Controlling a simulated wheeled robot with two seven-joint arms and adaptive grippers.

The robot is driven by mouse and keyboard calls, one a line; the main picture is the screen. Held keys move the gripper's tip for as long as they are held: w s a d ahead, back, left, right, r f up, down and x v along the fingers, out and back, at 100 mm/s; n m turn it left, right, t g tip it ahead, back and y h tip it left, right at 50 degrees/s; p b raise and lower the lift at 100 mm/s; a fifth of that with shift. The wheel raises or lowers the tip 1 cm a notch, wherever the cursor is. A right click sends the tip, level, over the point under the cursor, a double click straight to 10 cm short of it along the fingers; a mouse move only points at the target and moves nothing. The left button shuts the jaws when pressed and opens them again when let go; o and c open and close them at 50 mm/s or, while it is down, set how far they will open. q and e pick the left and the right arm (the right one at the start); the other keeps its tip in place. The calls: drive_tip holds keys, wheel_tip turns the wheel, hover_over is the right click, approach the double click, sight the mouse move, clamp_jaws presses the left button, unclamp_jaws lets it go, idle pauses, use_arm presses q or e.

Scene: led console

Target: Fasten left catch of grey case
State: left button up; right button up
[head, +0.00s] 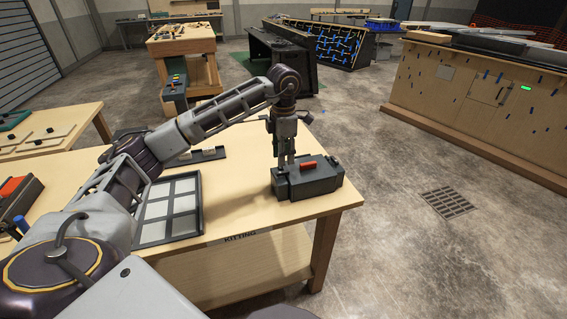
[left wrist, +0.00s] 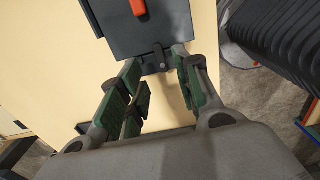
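The grey case (head: 318,186) stands shut on the kitting table, near its right front corner. Its orange-red handle (head: 308,165) lies on the lid and also shows at the top of the left wrist view (left wrist: 138,8). My left gripper (head: 286,163) points down at the left end of the case. In the left wrist view my left gripper (left wrist: 158,65) is open, its green-padded fingers spread on either side of a small dark catch (left wrist: 160,57) on the case's edge. Whether a finger touches the catch I cannot tell. My right gripper is not in view.
A dark tray with pale square compartments (head: 171,238) lies on the table (head: 240,215) left of the case. A smaller dark tray (head: 208,155) lies behind it. The table's right edge is close to the case. Open concrete floor (head: 400,240) lies to the right.

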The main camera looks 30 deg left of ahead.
sight(283, 172)
use_arm(q)
wheel_tip(283, 172, up, 6)
drive_tip(key=shift+r, duration=0.2)
drive_tip(key=shift+f, duration=0.1)
idle(0.7)
